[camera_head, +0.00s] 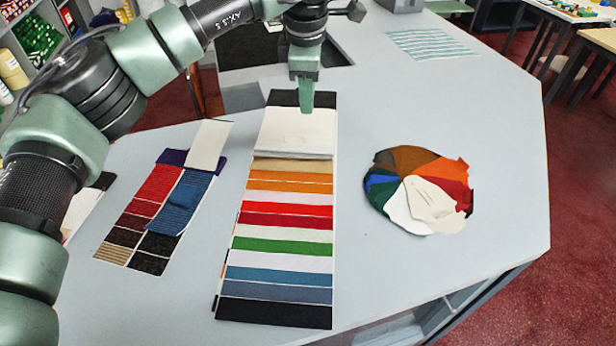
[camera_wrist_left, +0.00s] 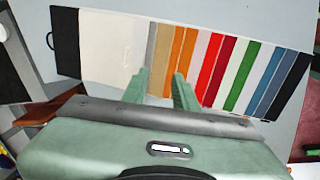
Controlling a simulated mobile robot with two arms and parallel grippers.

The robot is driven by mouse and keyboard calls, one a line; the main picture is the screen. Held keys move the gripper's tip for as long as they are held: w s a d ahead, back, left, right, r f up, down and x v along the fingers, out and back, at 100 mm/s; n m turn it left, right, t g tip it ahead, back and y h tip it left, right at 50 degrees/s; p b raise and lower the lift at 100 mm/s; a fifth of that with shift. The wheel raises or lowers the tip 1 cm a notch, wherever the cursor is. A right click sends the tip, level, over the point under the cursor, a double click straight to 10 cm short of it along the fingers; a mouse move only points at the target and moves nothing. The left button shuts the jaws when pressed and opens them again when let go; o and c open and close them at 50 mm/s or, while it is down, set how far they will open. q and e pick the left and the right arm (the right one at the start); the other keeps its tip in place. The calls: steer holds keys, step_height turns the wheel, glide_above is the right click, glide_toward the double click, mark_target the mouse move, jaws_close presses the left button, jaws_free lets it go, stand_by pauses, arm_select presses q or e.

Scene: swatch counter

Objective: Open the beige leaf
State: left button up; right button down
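A long swatch book (camera_head: 276,316) lies in the middle of the counter, with overlapping leaves in coloured stripes. The beige leaf (camera_head: 293,165) shows as a narrow tan strip just below the wide cream-white top leaf (camera_head: 297,130). It also shows in the left wrist view (camera_wrist_left: 165,52), beside an orange strip. My left gripper (camera_head: 306,106) points down over the cream-white part near the book's far end. In the left wrist view its two fingers (camera_wrist_left: 159,74) stand apart with nothing between them. Contact with the book cannot be told. My right gripper is not in view.
A second swatch card set (camera_head: 150,217) in red, blue and black lies to the left. A round fan of coloured swatches (camera_head: 410,205) lies to the right. A striped cloth (camera_head: 432,44) lies at the back. The counter (camera_head: 500,130) is bare around the fan.

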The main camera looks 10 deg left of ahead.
arm_select(q)
steer(key=b, duration=1.2)
glide_toward(308, 171)
steer(key=f, duration=0.2)
steer(key=w+f+p, duration=0.1)
steer(key=f, duration=0.4)
steer(key=shift+w+f+p, duration=0.15)
steer(key=shift+w+p, duration=0.1)
steer(key=shift+p, duration=0.15)
jaws_close()
